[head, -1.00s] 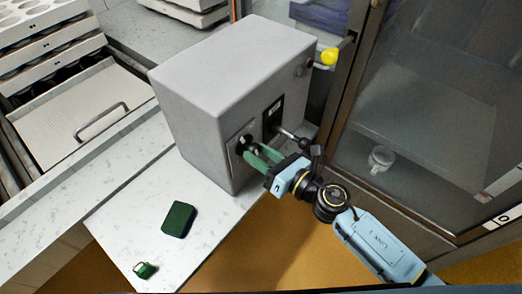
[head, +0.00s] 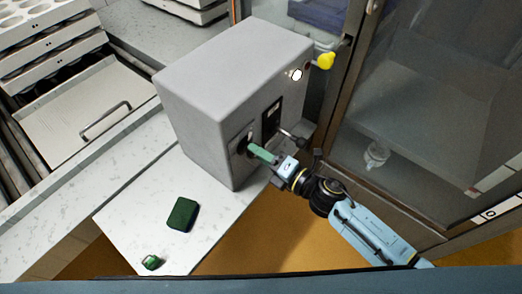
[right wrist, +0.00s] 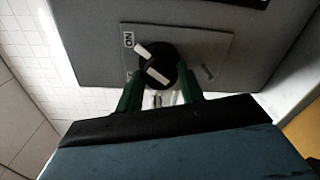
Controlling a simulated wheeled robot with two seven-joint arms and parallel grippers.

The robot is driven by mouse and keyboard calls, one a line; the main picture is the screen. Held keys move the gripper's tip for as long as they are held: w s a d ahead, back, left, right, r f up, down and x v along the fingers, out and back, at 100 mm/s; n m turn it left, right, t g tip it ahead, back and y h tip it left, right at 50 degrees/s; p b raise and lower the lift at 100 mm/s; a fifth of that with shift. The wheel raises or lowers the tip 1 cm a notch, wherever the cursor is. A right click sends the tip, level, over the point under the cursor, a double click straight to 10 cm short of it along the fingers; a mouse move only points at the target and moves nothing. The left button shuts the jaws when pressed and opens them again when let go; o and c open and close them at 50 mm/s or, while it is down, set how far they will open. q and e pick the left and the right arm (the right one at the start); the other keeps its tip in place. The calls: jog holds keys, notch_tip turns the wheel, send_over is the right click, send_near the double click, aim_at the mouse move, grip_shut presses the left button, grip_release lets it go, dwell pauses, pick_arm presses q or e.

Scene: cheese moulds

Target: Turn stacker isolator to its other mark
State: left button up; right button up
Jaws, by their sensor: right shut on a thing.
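The stacker isolator is a round black knob (right wrist: 158,62) with a pale bar, on a grey plate (right wrist: 212,52) on the grey box (head: 225,90). "ON" reads beside the knob in the right wrist view; another label lower down is partly hidden. My right gripper (right wrist: 160,84) has its green fingers on either side of the knob and is shut on it. In the head view the right gripper (head: 260,153) reaches the box's front face and hides most of the knob. My left gripper is not in view.
A yellow knob (head: 326,61) is at the box's far corner. A green block (head: 183,214) and a small green-topped item (head: 152,262) lie on the pale counter (head: 135,215). A glass-fronted cabinet (head: 430,100) stands right.

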jog(key=shift+m+p, duration=0.3)
jog(key=shift+m, duration=0.5)
jog(key=o, duration=1)
jog(key=b+v, duration=0.1)
jog(key=v, duration=1.2)
jog(key=shift+d, duration=0.2)
